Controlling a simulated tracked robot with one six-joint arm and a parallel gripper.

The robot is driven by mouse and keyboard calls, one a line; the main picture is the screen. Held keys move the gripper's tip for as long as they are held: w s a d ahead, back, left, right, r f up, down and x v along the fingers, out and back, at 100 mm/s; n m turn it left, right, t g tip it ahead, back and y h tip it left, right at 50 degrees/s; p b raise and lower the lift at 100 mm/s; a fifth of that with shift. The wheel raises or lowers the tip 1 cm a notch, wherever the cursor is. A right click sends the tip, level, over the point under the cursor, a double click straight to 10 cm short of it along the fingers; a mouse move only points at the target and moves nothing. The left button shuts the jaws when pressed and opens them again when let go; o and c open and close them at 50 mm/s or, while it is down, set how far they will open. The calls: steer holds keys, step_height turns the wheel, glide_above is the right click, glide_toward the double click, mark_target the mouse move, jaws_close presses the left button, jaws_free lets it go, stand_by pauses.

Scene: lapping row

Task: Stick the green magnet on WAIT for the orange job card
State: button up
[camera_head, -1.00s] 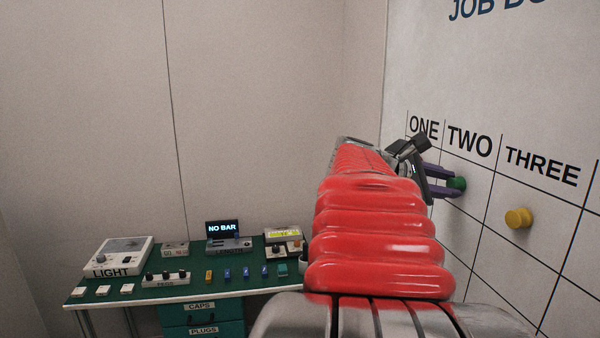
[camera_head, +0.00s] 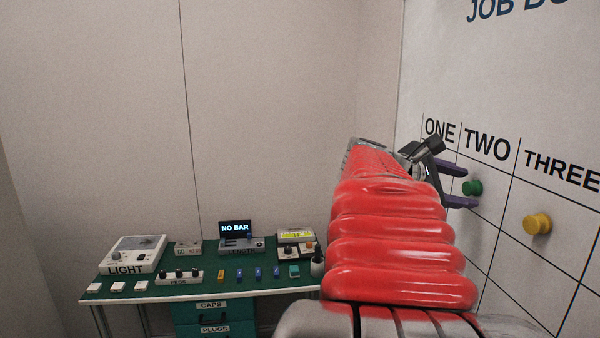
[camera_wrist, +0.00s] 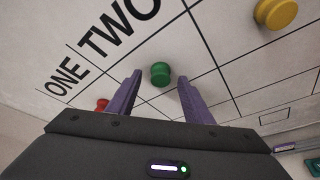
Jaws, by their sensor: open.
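The green magnet (camera_head: 473,188) sits on the white job board (camera_head: 480,60), in the column headed TWO, just below the header. My gripper (camera_head: 471,186) is open, its purple fingers pointing at the board. In the wrist view the green magnet (camera_wrist: 160,73) shows ahead of and between the two spread fingertips (camera_wrist: 158,79), with a gap on each side, so nothing is held. I see no orange job card and no WAIT label in these frames.
A yellow magnet (camera_head: 537,224) sits on the board to the right, under THREE. A red magnet (camera_wrist: 102,104) shows beside the left finger in the wrist view. A green-topped bench (camera_head: 210,287) with devices stands at the lower left.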

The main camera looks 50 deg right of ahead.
steer(key=v, duration=1.3)
steer(key=shift+a+f, duration=0.1)
steer(key=w+a+f+t+y, duration=0.2)
steer(key=w+a+f+t, duration=0.3)
steer(key=a+f, duration=0.4)
steer(key=w+a+f+t+y, duration=0.35)
steer(key=w+a+f, duration=0.35)
steer(key=a+f, duration=0.25)
steer(key=a+f+m+t+y, duration=0.1)
steer(key=a+f, duration=0.4)
steer(key=a, duration=0.7)
steer(key=w+a+f+m+t+y, duration=0.1)
steer(key=a+f+y, duration=0.4)
steer(key=a, duration=0.7)
steer(key=shift+w+a+f+m+t+y, duration=0.25)
steer(key=shift+w+a+m+t+y, duration=0.3)
steer(key=shift+t, duration=0.4)
steer(key=shift+s+d, duration=0.2)
steer(key=shift+c, duration=0.3)
